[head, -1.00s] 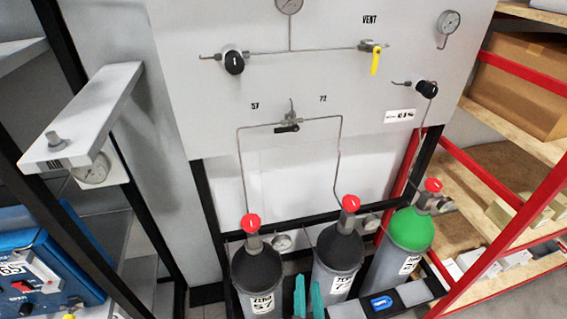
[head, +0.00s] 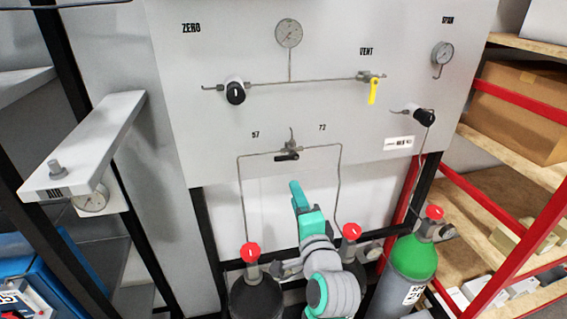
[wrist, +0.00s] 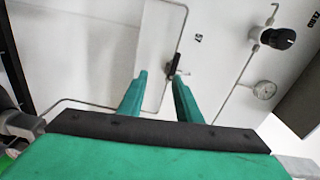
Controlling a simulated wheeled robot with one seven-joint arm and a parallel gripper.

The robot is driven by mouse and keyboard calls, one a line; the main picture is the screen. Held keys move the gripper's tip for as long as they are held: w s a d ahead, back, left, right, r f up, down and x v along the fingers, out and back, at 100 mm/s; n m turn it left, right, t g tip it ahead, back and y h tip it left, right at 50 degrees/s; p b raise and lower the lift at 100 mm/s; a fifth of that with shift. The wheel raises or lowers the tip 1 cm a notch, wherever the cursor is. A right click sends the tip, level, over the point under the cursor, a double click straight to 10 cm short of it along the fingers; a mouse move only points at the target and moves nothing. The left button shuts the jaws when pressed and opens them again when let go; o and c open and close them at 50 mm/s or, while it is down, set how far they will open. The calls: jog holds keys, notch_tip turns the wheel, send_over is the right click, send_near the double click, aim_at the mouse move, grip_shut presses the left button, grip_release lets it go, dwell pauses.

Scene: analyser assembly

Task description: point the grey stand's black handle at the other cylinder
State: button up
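The black handle (head: 287,156) is a short lever on the valve between the 57 and 72 labels of the grey panel (head: 220,130). It lies about level, its longer end toward the 57 side. The dark-topped 57 cylinder (head: 256,294) stands below on the left. The 72 cylinder is mostly hidden behind my arm; its red cap (head: 351,231) shows. My gripper (head: 298,190) is raised in front of the panel, below the handle in the picture. In the wrist view my gripper (wrist: 160,77) is open and empty, with the handle (wrist: 174,66) beyond the right fingertip.
Thin pipes (head: 340,185) run down from the valve on both sides. A black knob (head: 235,92), a yellow vent lever (head: 373,90) and gauges are higher on the panel. A green-topped cylinder (head: 414,257) stands at right beside red-framed shelves (head: 500,265). A grey AIR beam (head: 90,150) juts out at left.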

aim_at(282, 159)
jog(key=shift+m+y, duration=0.3)
jog(key=w+a+r, duration=0.1)
jog(key=w, duration=0.2)
jog(key=w+a+r, duration=0.1)
jog(key=w, duration=0.3)
jog(key=w+a+r, duration=0.1)
jog(key=w, duration=0.3)
jog(key=shift+a+r, duration=0.15)
jog(key=shift+a, duration=0.1)
grip_shut()
